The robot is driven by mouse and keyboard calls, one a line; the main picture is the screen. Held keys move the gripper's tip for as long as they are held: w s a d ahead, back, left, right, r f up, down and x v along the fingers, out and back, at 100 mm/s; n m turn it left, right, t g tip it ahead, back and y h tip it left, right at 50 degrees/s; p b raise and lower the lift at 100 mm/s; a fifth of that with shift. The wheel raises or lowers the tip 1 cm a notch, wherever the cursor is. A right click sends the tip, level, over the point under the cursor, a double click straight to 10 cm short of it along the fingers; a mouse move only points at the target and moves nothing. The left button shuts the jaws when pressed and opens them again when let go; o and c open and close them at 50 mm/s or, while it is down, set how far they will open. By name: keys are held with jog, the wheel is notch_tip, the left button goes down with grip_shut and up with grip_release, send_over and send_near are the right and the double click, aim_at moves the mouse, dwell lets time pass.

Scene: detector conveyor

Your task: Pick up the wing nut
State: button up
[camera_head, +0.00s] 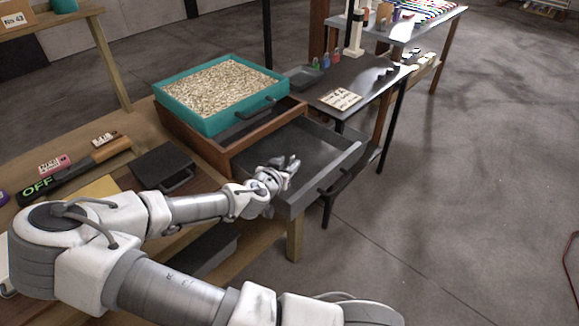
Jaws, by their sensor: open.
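I cannot make out a wing nut in the head view; it may be too small to see or hidden. My gripper (287,164) is open, at the end of my arm. It shows over the near left part of an open grey drawer (320,148). I see nothing held between its fingers. The part of the drawer floor under and behind my gripper is hidden. The bare drawer floor to the right looks empty.
A teal tray (207,121) of pale granules sits on the brown wooden cabinet (225,153) above the drawer. A dark box with a handle (163,167) and a black "OFF" bar (60,181) lie left. A dark table (362,80) stands behind. Open floor lies right.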

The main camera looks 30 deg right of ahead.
jog(key=shift+x, duration=0.95)
grip_shut()
